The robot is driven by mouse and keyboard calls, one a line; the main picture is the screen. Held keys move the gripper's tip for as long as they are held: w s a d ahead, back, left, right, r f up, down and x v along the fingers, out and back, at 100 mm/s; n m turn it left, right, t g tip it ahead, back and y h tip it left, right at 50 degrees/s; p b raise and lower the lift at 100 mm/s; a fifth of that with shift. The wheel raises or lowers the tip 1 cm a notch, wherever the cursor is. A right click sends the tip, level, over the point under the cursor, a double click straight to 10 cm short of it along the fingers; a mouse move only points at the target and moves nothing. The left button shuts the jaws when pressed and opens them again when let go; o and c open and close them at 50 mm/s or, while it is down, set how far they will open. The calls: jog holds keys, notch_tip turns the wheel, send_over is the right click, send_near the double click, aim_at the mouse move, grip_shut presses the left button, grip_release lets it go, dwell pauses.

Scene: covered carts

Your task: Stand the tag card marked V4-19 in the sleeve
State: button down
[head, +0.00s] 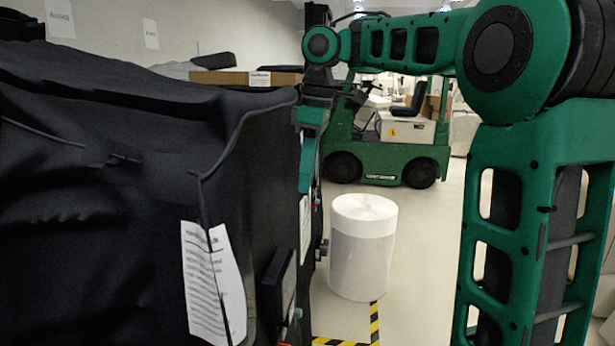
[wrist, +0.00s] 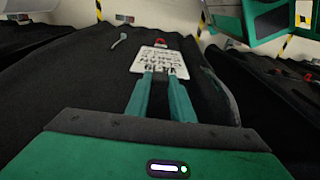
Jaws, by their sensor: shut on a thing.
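In the wrist view a white tag card (wrist: 160,62) with dark lettering, which seems to read V4-19, sits at the tips of my gripper (wrist: 160,78). The two green fingers are shut on its near edge. A small red piece shows at its far edge. In the head view my gripper (head: 307,180) points down beside the black covered cart. A white patch just below the fingers may be the card or a sheet on the cart; I cannot tell. A dark holder with a pale face (head: 288,290) stands out from the cart's side; whether it is the sleeve is unclear.
The black cover (head: 100,190) fills the left, with a printed sheet (head: 212,282) on it. A white drum (head: 362,245) stands right of the cart, near striped floor tape (head: 374,322). A green forklift (head: 395,150) is behind. A grey spoon-like item (wrist: 119,40) lies on black cloth.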

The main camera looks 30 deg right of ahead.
jog(key=w+a+f, duration=0.1)
jog(key=w+a, duration=0.2)
jog(key=a, duration=0.1)
notch_tip(320, 180, down, 10)
jog(key=shift+f, duration=0.15)
dwell(1.8)
jog(key=shift+f, duration=1.2)
dwell(0.3)
jog(key=c, duration=1.5)
grip_release()
jog(key=shift+o, duration=0.2)
notch_tip(320, 180, up, 11)
jog(key=shift+s+d+f, duration=0.15)
jog(key=shift+s+d, duration=0.15)
jog(key=shift+d, duration=0.15)
